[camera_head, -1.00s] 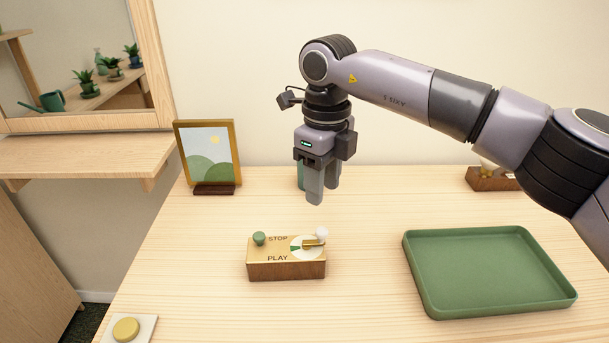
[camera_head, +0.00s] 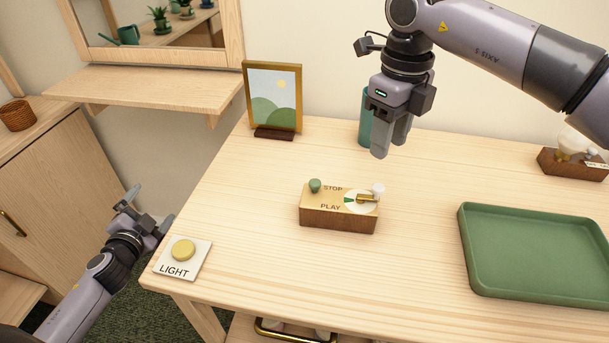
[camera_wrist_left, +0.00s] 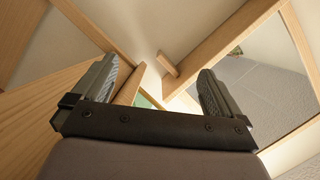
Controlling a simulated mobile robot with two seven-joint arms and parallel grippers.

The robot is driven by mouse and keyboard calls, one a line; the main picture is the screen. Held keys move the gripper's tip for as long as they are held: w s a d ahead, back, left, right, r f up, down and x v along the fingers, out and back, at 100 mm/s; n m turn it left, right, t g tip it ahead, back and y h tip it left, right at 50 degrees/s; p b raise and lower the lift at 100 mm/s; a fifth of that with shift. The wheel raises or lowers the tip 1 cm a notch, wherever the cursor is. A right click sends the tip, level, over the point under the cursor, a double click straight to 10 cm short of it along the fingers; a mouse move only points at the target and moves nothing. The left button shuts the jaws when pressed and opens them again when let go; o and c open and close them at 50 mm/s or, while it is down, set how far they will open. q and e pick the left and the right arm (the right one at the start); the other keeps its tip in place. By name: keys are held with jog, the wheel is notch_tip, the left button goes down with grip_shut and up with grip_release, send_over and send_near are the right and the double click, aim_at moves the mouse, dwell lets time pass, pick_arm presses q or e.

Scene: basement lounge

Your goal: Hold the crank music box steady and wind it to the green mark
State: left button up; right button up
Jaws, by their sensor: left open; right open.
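The crank music box (camera_head: 338,218) sits on the table, a wooden block with a brass top lettered STOP and PLAY. A green knob (camera_head: 315,185) stands at its left. A round white dial (camera_head: 361,201) with a green mark (camera_head: 349,200) and a brass crank (camera_head: 368,197) with a white knob (camera_head: 379,189) is at its right. My right gripper (camera_head: 390,147) hangs open and empty above the table behind the box, pointing down. My left gripper (camera_head: 146,211) is off the table's left edge, open and empty; its two fingers also show apart in the left wrist view (camera_wrist_left: 165,90).
A green tray (camera_head: 535,290) lies to the right. A LIGHT button plate (camera_head: 183,258) is at the front left corner, near my left gripper. A picture frame (camera_head: 273,97), a teal cylinder (camera_head: 365,116) and a wooden stand (camera_head: 571,165) are at the back. The table (camera_head: 262,235) around the box is mostly clear.

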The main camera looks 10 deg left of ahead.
pick_arm(q)
jog(key=w+d+r+m+t+h, duration=0.2)
jog(key=w+d+r+m+h, duration=0.15)
jog(key=w+r, duration=0.65)
jog(key=w+d+r+m+g+h, duration=0.15)
jog(key=d+r+g, duration=0.25)
jog(key=d, duration=0.4)
jog(key=w+d+r+m+g+h, duration=0.1)
jog(key=w+d+r+m+g, duration=0.2)
jog(key=d, duration=0.6)
jog(key=w+d+r+m+g+h, duration=0.1)
jog(key=d+r+g, duration=0.3)
jog(key=d, duration=0.4)
jog(key=g+y, duration=0.4)
jog(key=g, duration=0.2)
send_over(313, 195)
jog(key=f, duration=0.8)
jog(key=shift+w+a, duration=0.15)
jog(key=shift+w, duration=0.15)
jog(key=f, duration=0.6)
jog(key=shift+s, duration=0.35)
jog(key=shift+f, duration=0.75)
